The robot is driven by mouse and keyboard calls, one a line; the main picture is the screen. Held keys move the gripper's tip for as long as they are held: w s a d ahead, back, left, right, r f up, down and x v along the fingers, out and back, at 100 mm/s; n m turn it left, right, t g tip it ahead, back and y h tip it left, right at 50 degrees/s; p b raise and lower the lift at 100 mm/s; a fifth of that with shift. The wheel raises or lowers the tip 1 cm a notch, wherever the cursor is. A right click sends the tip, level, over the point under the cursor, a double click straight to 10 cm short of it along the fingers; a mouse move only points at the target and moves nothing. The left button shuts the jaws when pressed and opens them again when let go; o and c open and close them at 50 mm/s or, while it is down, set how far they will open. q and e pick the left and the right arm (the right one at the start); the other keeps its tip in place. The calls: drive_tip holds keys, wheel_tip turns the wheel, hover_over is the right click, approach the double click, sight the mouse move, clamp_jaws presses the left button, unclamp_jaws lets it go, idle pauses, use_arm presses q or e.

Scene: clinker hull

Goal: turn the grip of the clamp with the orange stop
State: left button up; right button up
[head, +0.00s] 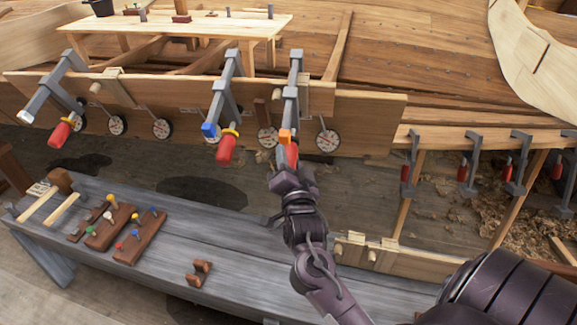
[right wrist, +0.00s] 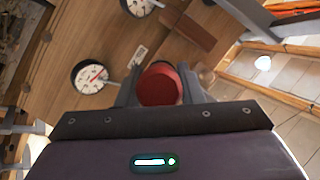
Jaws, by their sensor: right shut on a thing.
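The clamp with the orange stop (head: 290,95) hangs on the plank edge, rightmost of the three near clamps. Its orange stop (head: 285,136) sits just above its red grip (head: 291,154). My right gripper (head: 291,168) comes up from below and is shut on this grip. In the right wrist view the round red end of the grip (right wrist: 160,85) shows between my two fingers. My left gripper is not in view.
Beside it hang a clamp with a blue stop (head: 209,130) and one with a white stop (head: 26,116). Round dials (head: 327,141) line the plank. A grey bench (head: 190,235) with wooden blocks and pegs stands below left. More clamps (head: 470,160) hang at right.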

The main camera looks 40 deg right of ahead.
drive_tip(key=shift+f+m+t+y+b, duration=0.35)
drive_tip(key=shift+m+t+y+b, duration=0.35)
drive_tip(key=shift+m+b, duration=0.5)
drive_tip(key=shift+m+t+b, duration=0.7)
drive_tip(key=shift+m+b, duration=0.15)
drive_tip(key=shift+m, duration=0.25)
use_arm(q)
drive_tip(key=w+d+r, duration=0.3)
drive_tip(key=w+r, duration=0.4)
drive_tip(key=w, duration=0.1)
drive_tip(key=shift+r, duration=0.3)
use_arm(e)
drive_tip(key=shift+m, duration=0.3)
drive_tip(key=shift+a, duration=0.1)
drive_tip(key=o, duration=0.6)
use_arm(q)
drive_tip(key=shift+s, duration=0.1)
use_arm(e)
drive_tip(key=o, duration=0.4)
drive_tip(key=shift+r, duration=0.25)
